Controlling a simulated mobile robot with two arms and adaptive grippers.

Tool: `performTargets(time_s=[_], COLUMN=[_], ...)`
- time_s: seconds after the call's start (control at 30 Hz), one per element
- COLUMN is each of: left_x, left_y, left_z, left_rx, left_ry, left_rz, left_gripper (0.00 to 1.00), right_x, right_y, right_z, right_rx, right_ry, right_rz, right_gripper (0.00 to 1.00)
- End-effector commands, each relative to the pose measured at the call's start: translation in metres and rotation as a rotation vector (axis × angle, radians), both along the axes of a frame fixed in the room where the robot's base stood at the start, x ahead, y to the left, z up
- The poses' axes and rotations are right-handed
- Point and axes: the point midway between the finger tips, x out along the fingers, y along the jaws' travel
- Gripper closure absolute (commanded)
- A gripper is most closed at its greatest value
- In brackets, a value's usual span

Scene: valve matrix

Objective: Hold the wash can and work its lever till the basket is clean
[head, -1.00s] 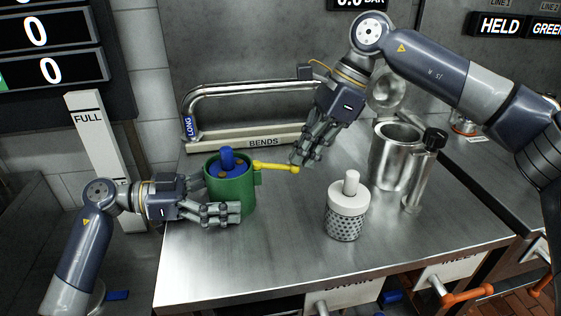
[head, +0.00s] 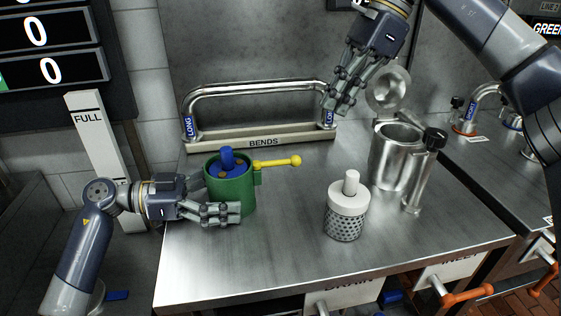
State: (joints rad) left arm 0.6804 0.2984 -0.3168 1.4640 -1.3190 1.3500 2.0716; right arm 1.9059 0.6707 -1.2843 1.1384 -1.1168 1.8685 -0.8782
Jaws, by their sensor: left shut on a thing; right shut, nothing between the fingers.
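The green wash can (head: 238,193) stands upright near the table's left edge. Its yellow lever (head: 276,162) sticks out to the right, tilted slightly up, with a round knob at its end. A blue knobbed piece (head: 227,160) with brown spots sits inside the can, probably the basket; its lower part is hidden. My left gripper (head: 232,212) is shut on the can from the left front. My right gripper (head: 336,106) is shut and empty, in the air above and right of the lever, apart from it.
A perforated metal basket with a white top (head: 347,212) stands right of the can. A steel pot (head: 390,163) with its lid raised stands behind it. A bent pipe on the BENDS rack (head: 263,142) lies at the back. The table's front middle is clear.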

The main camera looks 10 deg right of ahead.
Motion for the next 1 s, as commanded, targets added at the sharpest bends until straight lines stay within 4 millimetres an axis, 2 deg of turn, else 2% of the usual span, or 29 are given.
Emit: performTargets(time_s=[0.3, 0.47, 1.0], left_x=[0.000, 0.000, 0.000], left_y=[0.000, 0.000, 0.000], left_z=[-0.001, -0.001, -0.001], left_rx=[0.001, 0.001, 0.001], left_ry=[0.001, 0.001, 0.001], left_rz=[0.001, 0.001, 0.001], left_gripper=[0.59, 0.59, 0.59], right_x=[0.000, -0.003, -0.025], right_y=[0.002, 0.010, 0.059], right_z=[0.001, 0.005, 0.026], right_rx=[-0.004, -0.033, -0.199], right_ry=[0.003, 0.035, 0.190], right_rz=[-0.009, -0.093, -0.767], right_gripper=[1.00, 1.00, 1.00])
